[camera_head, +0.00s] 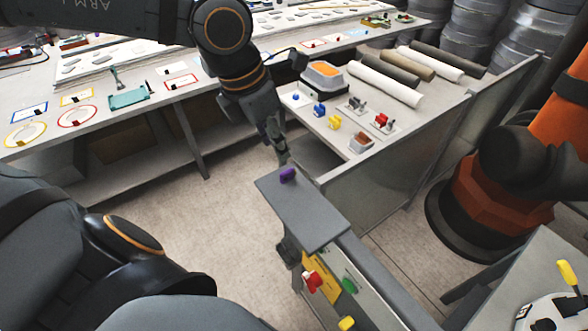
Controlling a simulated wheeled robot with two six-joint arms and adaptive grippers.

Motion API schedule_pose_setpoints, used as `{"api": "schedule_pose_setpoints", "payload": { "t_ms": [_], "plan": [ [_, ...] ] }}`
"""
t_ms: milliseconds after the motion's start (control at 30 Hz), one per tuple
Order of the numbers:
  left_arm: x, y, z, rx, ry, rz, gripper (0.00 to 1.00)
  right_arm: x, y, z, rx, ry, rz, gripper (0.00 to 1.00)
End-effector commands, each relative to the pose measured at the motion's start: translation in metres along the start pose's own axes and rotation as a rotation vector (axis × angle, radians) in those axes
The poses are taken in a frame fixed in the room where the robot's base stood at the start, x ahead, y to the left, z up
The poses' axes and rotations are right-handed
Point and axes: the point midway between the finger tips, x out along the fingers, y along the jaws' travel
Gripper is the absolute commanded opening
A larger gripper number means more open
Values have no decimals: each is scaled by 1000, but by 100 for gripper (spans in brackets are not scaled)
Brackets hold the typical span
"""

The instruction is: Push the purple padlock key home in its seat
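The purple padlock key (287,175) is a small purple piece at the far end of the flat grey top (308,212) of a control stand. Its seat is too small to make out, and I cannot tell how deep the key sits. My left gripper (282,158) comes down from the upper left, with its fingertips just behind and above the key. I see nothing held in it. The fingers look close together, but whether they are open or shut, or touch the key, is unclear. My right gripper is not in view.
The stand's lower panel carries a red knob (313,281) and a green button (349,285). A side bench behind holds blue (319,109), yellow (334,122) and red (381,120) pieces and several rolls (385,84). An orange robot (500,190) stands at right. Floor left of the stand is clear.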

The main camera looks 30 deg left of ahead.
Motion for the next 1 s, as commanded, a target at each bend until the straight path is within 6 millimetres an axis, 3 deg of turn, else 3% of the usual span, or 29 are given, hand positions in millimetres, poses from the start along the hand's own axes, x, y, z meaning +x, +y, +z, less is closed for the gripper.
{"api": "schedule_pose_setpoints", "payload": {
  "t_ms": [133, 300, 367, 500, 867, 1000],
  "plan": [
    [5, 0, 0, -2, 0, -1, 38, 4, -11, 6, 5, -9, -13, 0],
    [37, 1, -2, -4, -1, 0, 38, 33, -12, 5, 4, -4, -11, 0],
    [38, 1, 0, -2, 1, -4, 38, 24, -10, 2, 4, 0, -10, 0],
    [51, 1, 0, -2, -1, -4, 38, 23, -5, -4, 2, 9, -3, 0],
    [56, 1, 1, -2, -3, -5, 38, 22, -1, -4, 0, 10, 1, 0],
    [75, 6, 2, -3, 1, -9, 38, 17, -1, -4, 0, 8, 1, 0]
  ]
}}
